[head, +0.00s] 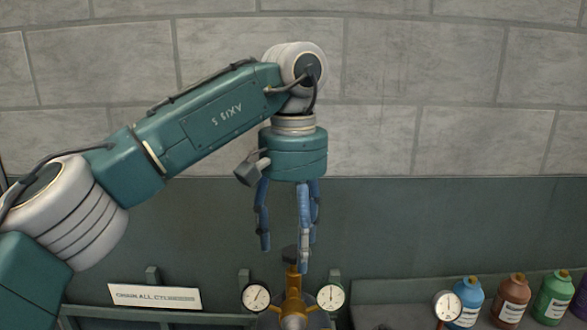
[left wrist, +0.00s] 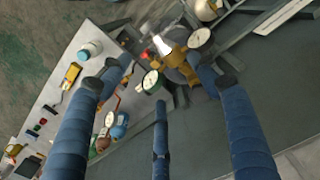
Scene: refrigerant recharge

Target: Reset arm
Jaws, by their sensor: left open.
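My left gripper (head: 286,252) hangs pointing down from the teal arm that comes in from the left in the head view. Its blue fingers are spread open with nothing between them. They also show spread in the left wrist view (left wrist: 157,90). Below the fingertips stands a brass valve fitting (head: 293,302) with a dark top and a gauge on each side. The fitting also shows in the left wrist view (left wrist: 174,52), beyond the fingers. Whether a fingertip touches the fitting I cannot tell. My right gripper is not in view.
A left gauge (head: 256,297) and a right gauge (head: 331,297) flank the fitting. Another gauge (head: 446,305) and several coloured bottles, one brown (head: 511,300), stand at the right. A white sign (head: 155,296) is at the lower left. The space before the wall (head: 420,90) is clear.

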